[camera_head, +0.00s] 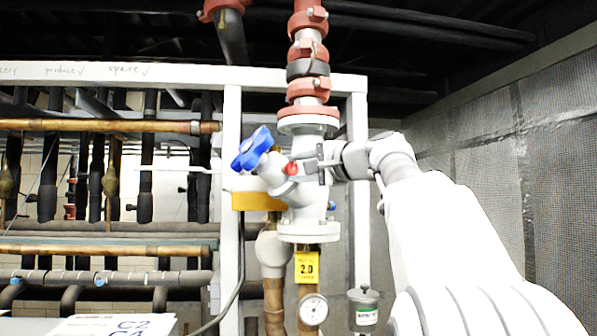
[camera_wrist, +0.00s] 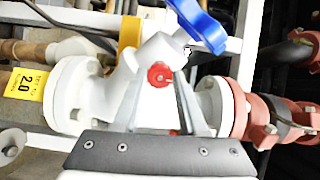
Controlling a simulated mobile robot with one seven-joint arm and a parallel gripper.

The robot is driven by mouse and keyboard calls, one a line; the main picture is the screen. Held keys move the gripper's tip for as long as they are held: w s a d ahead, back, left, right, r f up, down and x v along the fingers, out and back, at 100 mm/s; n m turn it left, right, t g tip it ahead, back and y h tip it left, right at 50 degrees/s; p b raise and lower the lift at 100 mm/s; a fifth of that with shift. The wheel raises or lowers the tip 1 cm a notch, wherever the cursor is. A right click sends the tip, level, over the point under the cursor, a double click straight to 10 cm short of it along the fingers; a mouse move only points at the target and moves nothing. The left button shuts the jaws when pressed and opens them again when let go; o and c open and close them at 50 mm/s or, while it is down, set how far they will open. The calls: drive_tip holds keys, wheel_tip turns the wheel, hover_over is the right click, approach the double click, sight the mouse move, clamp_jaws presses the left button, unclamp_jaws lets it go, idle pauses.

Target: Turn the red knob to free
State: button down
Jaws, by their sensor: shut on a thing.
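The red knob (camera_head: 291,169) is a small round knob on the white valve body (camera_head: 308,205). In the wrist view the red knob (camera_wrist: 160,75) faces the camera near the middle, with the white valve body (camera_wrist: 95,95) behind it. My gripper (camera_head: 300,168) reaches in from the right. In the wrist view my gripper (camera_wrist: 162,80) has its fingers on either side of the red knob, shut on it. The fingertips overlap the valve body in both views, so the exact contact is hard to see.
A blue handwheel (camera_head: 252,148) sits just left of the knob. Red-flanged pipe (camera_head: 308,20) rises above the valve. A yellow 2.0 tag (camera_head: 307,266) and a gauge (camera_head: 313,309) are below. White frame posts (camera_head: 230,200) stand close by. A mesh wall (camera_head: 470,140) is at right.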

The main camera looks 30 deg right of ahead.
idle(0.3)
drive_tip(key=shift+c, duration=2.2)
unclamp_jaws()
drive_tip(key=shift+s, duration=0.1)
drive_tip(key=b+v, duration=0.2)
drive_tip(key=v, duration=1.5)
